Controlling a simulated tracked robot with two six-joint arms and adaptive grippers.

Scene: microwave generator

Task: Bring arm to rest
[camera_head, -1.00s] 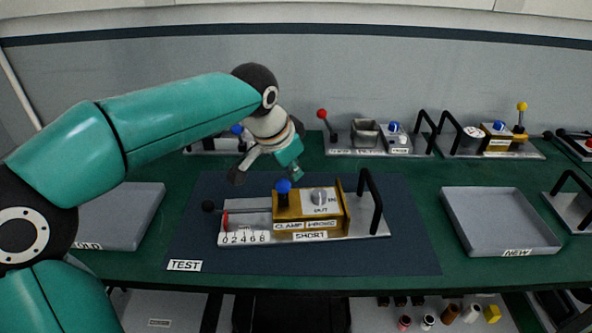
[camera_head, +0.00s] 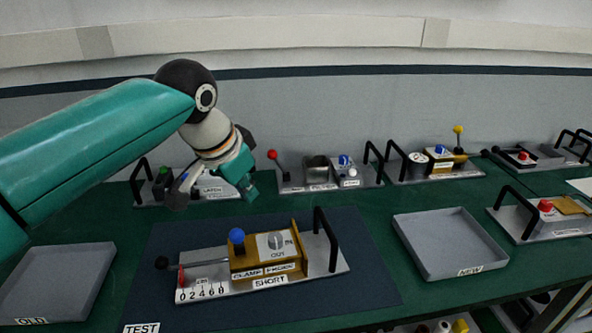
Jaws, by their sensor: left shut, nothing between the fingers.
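My left gripper (camera_head: 212,190) is in the upper left part of the head view, on the teal arm that comes in from the left. It is shut and empty, raised above the table behind the test module. The test module (camera_head: 335,262) lies on the dark TEST mat (camera_head: 370,285). It has a brass block (camera_head: 262,262) with a blue knob (camera_head: 236,236), a grey dial, a black handle and a scale at its left end. The gripper is apart from the module. My right gripper is not in view.
A grey OLD tray (camera_head: 60,280) at left and a grey NEW tray (camera_head: 450,240) at right are both empty. Several modules with handles and knobs stand along the back, one partly behind my gripper. A module with a red knob (camera_head: 545,205) stands at far right.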

